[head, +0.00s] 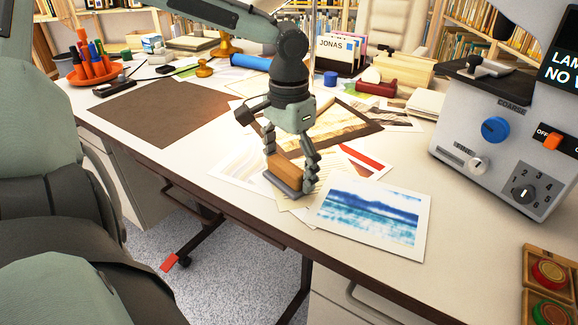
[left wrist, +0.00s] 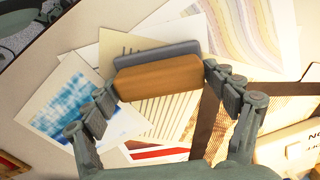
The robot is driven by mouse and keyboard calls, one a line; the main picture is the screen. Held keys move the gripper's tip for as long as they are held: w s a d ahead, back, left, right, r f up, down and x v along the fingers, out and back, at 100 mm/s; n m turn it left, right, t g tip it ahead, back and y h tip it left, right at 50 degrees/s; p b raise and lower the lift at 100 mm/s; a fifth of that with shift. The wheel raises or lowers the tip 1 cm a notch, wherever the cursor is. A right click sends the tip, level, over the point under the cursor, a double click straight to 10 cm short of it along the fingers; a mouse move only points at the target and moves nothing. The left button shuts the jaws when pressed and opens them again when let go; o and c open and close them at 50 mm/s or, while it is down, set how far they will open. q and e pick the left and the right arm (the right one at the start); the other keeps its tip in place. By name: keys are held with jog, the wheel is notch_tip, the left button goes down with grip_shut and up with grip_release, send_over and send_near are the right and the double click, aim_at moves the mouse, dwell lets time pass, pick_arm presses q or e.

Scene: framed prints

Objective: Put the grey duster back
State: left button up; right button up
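The grey duster is a brown wooden block (head: 286,168) with a grey pad under it. It is over the loose prints near the desk's front edge; whether the pad touches them I cannot tell. My left gripper (head: 291,163) points down over it, a finger at each end of the block. In the left wrist view the wooden block (left wrist: 160,78) and grey pad (left wrist: 155,54) lie between the fingertips (left wrist: 160,80), which appear to press on the block's ends. My right gripper is not in view.
A blue seascape print (head: 370,217) lies just right of the duster. A grey machine with knobs (head: 500,140) stands at the right. A brown mat (head: 165,112) covers the left of the desk. An orange pen holder (head: 95,72) and stamps stand behind. Bare desk shows (head: 210,150) between mat and prints.

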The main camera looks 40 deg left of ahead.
aim_at(289, 163)
pick_arm(q)
jog(key=shift+o, duration=0.5)
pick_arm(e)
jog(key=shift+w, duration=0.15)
pick_arm(q)
jog(key=shift+r, duration=0.15)
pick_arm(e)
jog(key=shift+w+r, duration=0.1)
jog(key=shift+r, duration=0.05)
pick_arm(q)
jog(key=shift+r, duration=0.35)
notch_tip(289, 163, up, 11)
jog(key=p, duration=0.2)
jog(key=shift+r, duration=0.2)
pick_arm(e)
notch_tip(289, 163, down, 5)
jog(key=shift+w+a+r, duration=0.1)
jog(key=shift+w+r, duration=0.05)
